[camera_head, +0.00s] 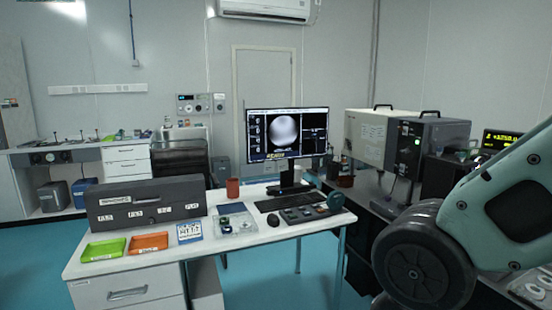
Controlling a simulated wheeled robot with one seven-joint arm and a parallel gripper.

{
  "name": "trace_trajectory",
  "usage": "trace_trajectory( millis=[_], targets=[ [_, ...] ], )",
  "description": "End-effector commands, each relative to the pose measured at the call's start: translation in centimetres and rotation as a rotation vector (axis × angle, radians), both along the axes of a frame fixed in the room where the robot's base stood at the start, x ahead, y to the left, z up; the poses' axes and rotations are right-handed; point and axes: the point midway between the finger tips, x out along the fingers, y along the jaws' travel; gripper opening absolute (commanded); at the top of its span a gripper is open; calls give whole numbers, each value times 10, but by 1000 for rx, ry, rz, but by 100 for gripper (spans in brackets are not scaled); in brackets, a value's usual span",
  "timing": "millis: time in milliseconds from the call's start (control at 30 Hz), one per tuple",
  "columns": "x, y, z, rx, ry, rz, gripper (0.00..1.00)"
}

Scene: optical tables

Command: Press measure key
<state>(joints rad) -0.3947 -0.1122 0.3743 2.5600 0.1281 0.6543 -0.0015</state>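No key marked as the measure key can be made out at this size. A dark control pad (302,214) with several small coloured keys lies on the white desk, in front of the keyboard (290,199). A monitor (287,134) behind them shows a bright round grey image. A grey and white instrument box (392,142) with a green light stands to the right of the monitor. My arm fills the right edge of the view, with a large dark joint. My gripper is out of view, so its state and its place relative to the keys do not show.
The white desk (243,245) also holds a dark drawer box (146,203), a green tray (104,250), an orange tray (148,243), a clear tray (237,224), a red-brown cup (233,187) and a mouse (273,220). Blue floor (272,278) is open before the desk.

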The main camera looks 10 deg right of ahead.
Motion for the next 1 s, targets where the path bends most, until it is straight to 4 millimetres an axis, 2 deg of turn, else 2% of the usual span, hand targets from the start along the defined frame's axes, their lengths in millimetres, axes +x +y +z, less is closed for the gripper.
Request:
trace_trajectory(
  millis=[33, 100, 1000],
  targets=[
    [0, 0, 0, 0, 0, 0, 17],
    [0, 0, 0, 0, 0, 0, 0],
    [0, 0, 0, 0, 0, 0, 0]
  ],
)
